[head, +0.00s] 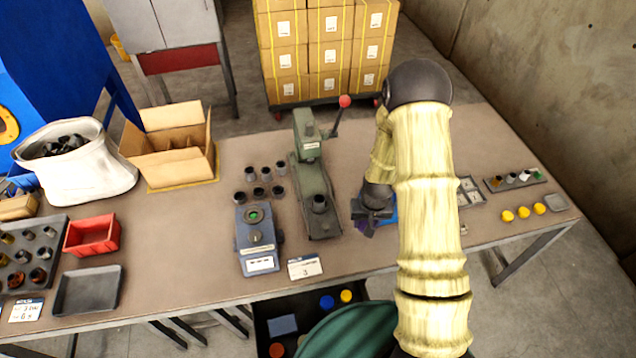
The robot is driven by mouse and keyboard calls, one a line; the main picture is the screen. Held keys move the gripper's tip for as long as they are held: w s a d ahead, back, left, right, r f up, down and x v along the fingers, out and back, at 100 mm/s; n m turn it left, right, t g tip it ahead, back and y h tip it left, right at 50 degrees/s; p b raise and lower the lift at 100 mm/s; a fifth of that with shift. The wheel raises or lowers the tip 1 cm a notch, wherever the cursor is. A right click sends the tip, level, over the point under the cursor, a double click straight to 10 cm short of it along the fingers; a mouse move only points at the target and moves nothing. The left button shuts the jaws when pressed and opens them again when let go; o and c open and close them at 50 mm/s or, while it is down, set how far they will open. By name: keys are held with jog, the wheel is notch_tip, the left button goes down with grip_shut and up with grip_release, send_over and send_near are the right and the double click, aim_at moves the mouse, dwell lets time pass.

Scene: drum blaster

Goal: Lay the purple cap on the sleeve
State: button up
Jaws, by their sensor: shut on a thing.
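My gripper (368,218) is right of the green press, low over the table, and mostly seen from above. It is shut on the purple cap (364,229), of which only a small dark purple part shows beneath the fingers. A dark sleeve (319,203) stands upright on the base of the green press (315,170), to the left of my gripper and apart from it. Several similar dark and grey sleeves (259,192) stand in two rows left of the press. The fingertips and most of the cap are hidden.
The press has a red-knobbed lever (344,101). A blue-grey device (257,240) and a label card (305,268) lie left of my gripper. A blue thing (391,214) is partly hidden behind my arm. Yellow caps (523,212) sit at the right. The table front between has free room.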

jog(key=w+a+f+n+b, duration=0.3)
jog(key=w+a, duration=1)
jog(key=w, duration=0.4)
jog(key=shift+a+n, duration=0.2)
jog(key=shift+n, duration=0.2)
jog(key=shift+w+f, duration=0.1)
jog(key=shift+f, duration=0.1)
jog(key=shift+f+b, duration=1.05)
jog(key=shift+f, duration=1.15)
jog(key=shift+f+b, duration=0.5)
jog(key=shift+b, duration=0.1)
jog(key=shift+b, duration=0.45)
jog(key=shift+f+b, duration=0.35)
jog(key=shift+b, duration=0.1)
